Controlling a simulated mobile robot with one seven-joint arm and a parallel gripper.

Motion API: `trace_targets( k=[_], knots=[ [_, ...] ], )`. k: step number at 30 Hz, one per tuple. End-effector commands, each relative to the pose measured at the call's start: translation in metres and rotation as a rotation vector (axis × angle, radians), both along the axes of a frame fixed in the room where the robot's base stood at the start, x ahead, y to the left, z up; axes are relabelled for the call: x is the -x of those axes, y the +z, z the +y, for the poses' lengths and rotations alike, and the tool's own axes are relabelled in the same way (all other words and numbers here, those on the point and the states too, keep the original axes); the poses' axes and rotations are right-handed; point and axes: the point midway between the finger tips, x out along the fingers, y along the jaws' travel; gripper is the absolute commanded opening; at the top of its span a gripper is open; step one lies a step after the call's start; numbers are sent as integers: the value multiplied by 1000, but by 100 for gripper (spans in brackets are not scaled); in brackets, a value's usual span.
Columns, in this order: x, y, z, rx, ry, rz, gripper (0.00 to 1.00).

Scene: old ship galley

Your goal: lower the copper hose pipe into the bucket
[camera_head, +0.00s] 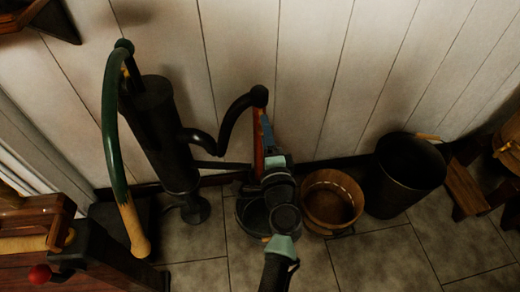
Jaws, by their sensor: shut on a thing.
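A slim reddish-orange length (258,148), which looks like the copper hose pipe, stands nearly upright below the end of the pump's black spout. My gripper (265,128) is at its upper part, shut on it; my arm hides much of the fingers and the pipe's lower end. A dark round bucket (241,212) stands on the floor under my arm, partly hidden by it. A wooden bucket (332,228) stands just right of it, and a tall black bucket (408,190) farther right. I cannot tell whether the pipe's lower end is over or inside the dark bucket.
A black hand pump (165,135) with a green and wooden handle (117,150) stands left of my arm. Its curved spout (231,118) reaches close to my gripper. A plank wall (310,60) is right behind. The tiled floor (375,255) is open in front of the buckets.

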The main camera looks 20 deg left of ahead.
Motion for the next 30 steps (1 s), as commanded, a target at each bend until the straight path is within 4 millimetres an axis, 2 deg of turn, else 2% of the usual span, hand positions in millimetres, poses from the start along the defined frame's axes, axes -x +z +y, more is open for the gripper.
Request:
trace_targets(
  k=[1, 2, 11, 30],
  knots=[
    [0, 0, 0, 0, 0, 0, 5],
    [0, 0, 0, 0, 0, 0, 0],
    [0, -3, 0, 0, 0, 0, 0],
    [0, -107, -1, 1, -1, 2, 0]
  ],
)
